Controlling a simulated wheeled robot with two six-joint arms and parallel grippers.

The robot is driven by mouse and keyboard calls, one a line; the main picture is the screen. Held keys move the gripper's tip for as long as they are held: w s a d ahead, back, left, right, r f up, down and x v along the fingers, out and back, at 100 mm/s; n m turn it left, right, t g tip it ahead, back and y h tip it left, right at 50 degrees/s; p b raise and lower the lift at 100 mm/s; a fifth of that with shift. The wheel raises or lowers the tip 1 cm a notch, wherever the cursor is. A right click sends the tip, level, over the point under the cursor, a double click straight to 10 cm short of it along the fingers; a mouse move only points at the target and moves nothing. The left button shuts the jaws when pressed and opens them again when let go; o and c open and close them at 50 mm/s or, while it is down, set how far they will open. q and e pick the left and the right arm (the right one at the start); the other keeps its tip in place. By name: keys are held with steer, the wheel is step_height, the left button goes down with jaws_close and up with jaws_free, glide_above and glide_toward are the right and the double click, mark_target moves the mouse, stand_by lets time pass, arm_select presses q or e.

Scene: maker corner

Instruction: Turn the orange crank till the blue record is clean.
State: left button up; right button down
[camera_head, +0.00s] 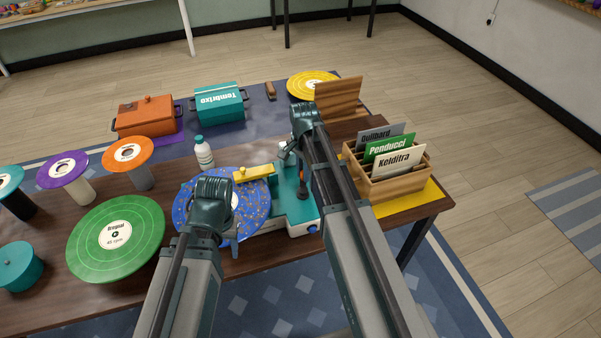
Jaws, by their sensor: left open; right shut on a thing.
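The blue record (258,204) lies flat on the teal record-cleaning machine (293,207), with many light specks on its surface. A yellow bar (254,173) reaches over the record's far part. My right gripper (288,153) is at the machine's far side, shut on the crank, which is mostly hidden by the gripper and arm; a small dark and orange part (303,190) shows beside the arm. My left gripper (235,246) is open and empty at the near edge of the blue record, its fingers partly hidden by its own wrist.
A white bottle (204,154) stands behind the record. A green record (115,238) and several stands with discs are at left. A wooden crate (391,187) with sleeves is close on the right. An orange box (146,118), teal box (219,104) and yellow record (312,84) lie farther back.

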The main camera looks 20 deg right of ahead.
steer(key=shift+s+d+m, duration=0.1)
steer(key=shift+d+m, duration=0.15)
steer(key=shift+m, duration=0.45)
steer(key=c, duration=0.7)
jaws_free()
steer(key=shift+c, duration=0.2)
step_height(320, 180, up, 14)
steer(key=p, duration=1.3)
steer(key=shift+p, duration=0.4)
steer(key=shift+f, duration=0.1)
